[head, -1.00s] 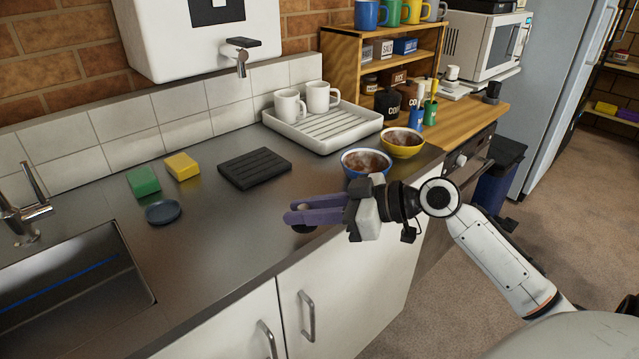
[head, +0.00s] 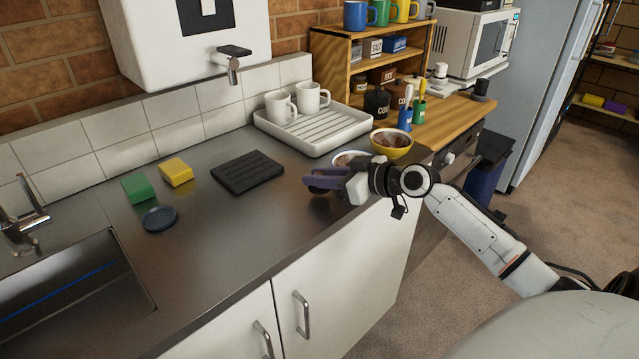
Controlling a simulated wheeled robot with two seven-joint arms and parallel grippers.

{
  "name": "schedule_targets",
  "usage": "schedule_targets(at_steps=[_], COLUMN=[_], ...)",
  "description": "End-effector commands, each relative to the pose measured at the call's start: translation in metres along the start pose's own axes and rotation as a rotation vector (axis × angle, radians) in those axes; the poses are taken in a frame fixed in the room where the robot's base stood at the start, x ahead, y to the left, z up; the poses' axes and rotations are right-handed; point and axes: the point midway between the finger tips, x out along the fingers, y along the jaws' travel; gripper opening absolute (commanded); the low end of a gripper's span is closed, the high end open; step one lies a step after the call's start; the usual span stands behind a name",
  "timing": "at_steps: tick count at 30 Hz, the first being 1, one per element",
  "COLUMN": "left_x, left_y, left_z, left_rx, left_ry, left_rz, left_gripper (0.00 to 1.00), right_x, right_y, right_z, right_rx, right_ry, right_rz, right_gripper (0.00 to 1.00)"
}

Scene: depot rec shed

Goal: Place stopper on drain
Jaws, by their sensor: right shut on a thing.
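My right gripper (head: 312,181), with purple fingers, is over the front part of the steel counter, just in front of a blue bowl. It is shut on a small dark thing (head: 317,190), probably the stopper, of which only a bit shows below the fingers. The sink basin (head: 70,295) is at the lower left, well to the left of the gripper. A blue strip shows inside it. The drain cannot be made out. My left gripper is not in view.
A dark blue dish (head: 160,218), green sponge (head: 138,188), yellow sponge (head: 176,171) and black ribbed mat (head: 247,172) lie between sink and gripper. The blue bowl (head: 345,158), yellow bowl (head: 392,142) and white rack (head: 313,138) with mugs are behind. The front counter is clear.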

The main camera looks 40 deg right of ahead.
Motion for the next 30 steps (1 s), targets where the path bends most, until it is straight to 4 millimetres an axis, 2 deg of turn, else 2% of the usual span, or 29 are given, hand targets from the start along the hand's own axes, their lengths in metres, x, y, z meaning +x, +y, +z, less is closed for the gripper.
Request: schedule_targets(at_steps=[1, 4, 15, 16, 19, 30], left_x=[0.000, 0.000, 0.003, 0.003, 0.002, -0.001], left_y=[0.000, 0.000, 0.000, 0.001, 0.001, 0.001], left_z=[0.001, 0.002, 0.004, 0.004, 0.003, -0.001], left_rx=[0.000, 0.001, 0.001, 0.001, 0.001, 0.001], left_ry=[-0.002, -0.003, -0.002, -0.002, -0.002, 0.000], left_rz=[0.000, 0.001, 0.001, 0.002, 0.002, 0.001], left_gripper=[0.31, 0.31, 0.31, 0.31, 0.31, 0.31], right_x=[0.003, 0.006, 0.007, 0.007, 0.007, 0.005], right_y=[0.000, 0.000, 0.001, 0.000, 0.000, 0.000], right_z=[0.008, 0.016, 0.020, 0.020, 0.019, 0.015], right_rx=[0.003, 0.002, -0.001, -0.001, -0.001, -0.001], right_ry=[-0.001, 0.000, 0.001, 0.000, 0.000, 0.000], right_rz=[0.001, 0.001, 0.001, 0.001, 0.001, 0.001], right_gripper=[0.00, 0.00, 0.00, 0.21, 0.38, 0.38])
